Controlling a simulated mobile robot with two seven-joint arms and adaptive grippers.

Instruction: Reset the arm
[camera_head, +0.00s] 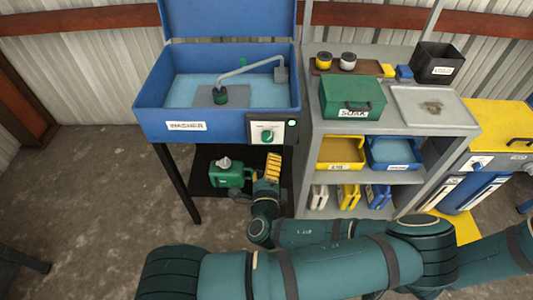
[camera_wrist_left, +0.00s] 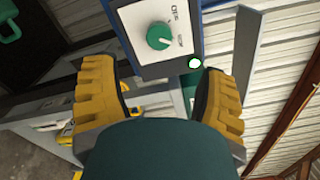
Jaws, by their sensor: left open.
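My left gripper (camera_head: 271,168) is in front of the blue parts washer (camera_head: 157,128), just below its control panel. Its yellow fingers are spread with nothing between them in the left wrist view (camera_wrist_left: 158,72). The white panel carries a green dial (camera_head: 267,136) and a lit green light (camera_head: 292,123). In the left wrist view the dial (camera_wrist_left: 160,36) appears just beyond the open fingers, apart from them. My left arm (camera_head: 320,272) stretches across the bottom of the head view. My right gripper is not in view.
A green pump or can (camera_head: 228,175) stands on the dark shelf under the washer, close to my gripper. To the right is a grey shelf unit (camera_head: 420,196) with a green SOAK box (camera_head: 352,100), yellow bin (camera_head: 341,151) and blue bin (camera_head: 394,152). Bare floor (camera_head: 105,185) lies at left.

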